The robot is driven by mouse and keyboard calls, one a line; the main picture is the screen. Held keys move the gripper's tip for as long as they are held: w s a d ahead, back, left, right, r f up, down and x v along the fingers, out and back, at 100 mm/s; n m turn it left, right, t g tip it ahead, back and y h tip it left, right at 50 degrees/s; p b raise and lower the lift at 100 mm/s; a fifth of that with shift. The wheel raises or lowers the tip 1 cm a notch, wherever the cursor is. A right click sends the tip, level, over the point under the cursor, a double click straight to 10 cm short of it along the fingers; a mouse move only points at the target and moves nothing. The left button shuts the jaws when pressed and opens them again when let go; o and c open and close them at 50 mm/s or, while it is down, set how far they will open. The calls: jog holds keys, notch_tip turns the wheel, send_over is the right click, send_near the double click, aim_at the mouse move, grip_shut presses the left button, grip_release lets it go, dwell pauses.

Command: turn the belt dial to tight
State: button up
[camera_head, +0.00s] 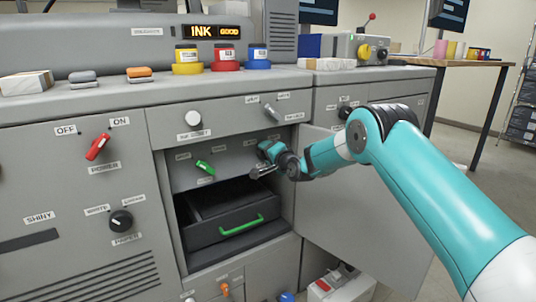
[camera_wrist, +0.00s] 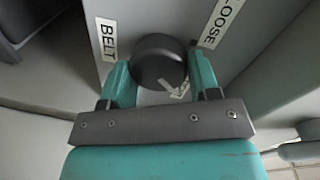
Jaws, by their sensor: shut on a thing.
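The belt dial (camera_wrist: 158,60) is a round black knob on a grey panel, between the labels BELT and LOOSE in the wrist view. My gripper (camera_wrist: 160,75) has one teal finger on each side of the dial and is shut on it. A small white mark or label shows by the dial's lower edge; I cannot read it or tell the dial's setting. In the head view my gripper (camera_head: 266,160) reaches into the open bay of the grey machine, and my gripper and wrist hide the dial.
A green lever (camera_head: 205,167) sits left of my gripper on the same panel. Below is a black drawer (camera_head: 205,232) with a green handle (camera_head: 241,226). An open grey door (camera_head: 340,205) stands to the right, behind my arm. Ink pots (camera_head: 224,58) stand on top.

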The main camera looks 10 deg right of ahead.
dwell(0.4)
jog(key=o, duration=0.9)
jog(key=shift+s, duration=0.1)
jog(key=b+v, duration=0.1)
jog(key=v, duration=1.6)
jog(key=shift+d, duration=0.1)
